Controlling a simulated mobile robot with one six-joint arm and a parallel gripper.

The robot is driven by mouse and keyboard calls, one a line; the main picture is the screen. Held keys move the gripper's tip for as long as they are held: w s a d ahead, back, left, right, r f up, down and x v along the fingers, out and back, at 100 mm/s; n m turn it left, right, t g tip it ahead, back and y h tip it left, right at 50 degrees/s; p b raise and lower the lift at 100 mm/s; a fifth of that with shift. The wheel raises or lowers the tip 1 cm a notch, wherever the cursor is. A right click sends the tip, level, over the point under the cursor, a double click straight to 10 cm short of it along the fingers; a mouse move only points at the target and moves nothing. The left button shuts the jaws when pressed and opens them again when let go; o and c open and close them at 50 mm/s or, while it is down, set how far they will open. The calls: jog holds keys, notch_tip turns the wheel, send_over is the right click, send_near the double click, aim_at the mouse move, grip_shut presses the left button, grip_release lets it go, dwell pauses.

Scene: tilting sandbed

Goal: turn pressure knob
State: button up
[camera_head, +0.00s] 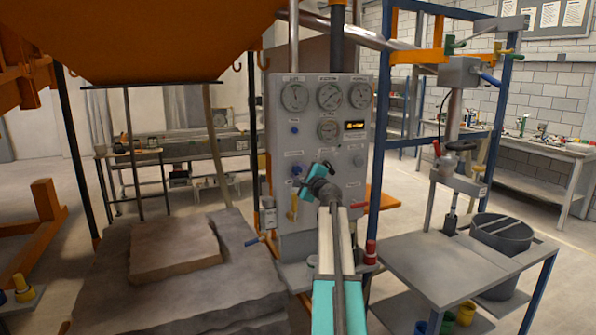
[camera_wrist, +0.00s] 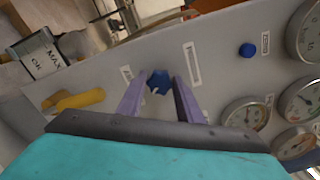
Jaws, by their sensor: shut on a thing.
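A blue knob (camera_wrist: 158,82) stands on the grey control panel (camera_wrist: 215,30) in the wrist view. My gripper (camera_wrist: 159,92) has its two purple fingers on either side of this knob and is shut on it. Several round gauges (camera_head: 329,96) sit on the upper panel; gauges (camera_wrist: 246,113) also show at the right of the wrist view. Their readings are too small to tell.
A second blue knob (camera_head: 295,130) is higher on the panel. A yellow handle (camera_wrist: 75,102) is close to my gripper. An orange hopper (camera_head: 140,35) hangs at upper left above a stone slab (camera_head: 175,250). A grey workbench (camera_head: 435,270) stands at right.

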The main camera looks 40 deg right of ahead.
dwell(0.3)
jog(key=o, duration=1)
jog(key=shift+o, duration=0.2)
jog(key=shift+s, duration=0.15)
jog(key=b+v, duration=0.3)
jog(key=v, duration=1)
jog(key=shift+s, duration=0.25)
jog(key=shift+a, duration=0.15)
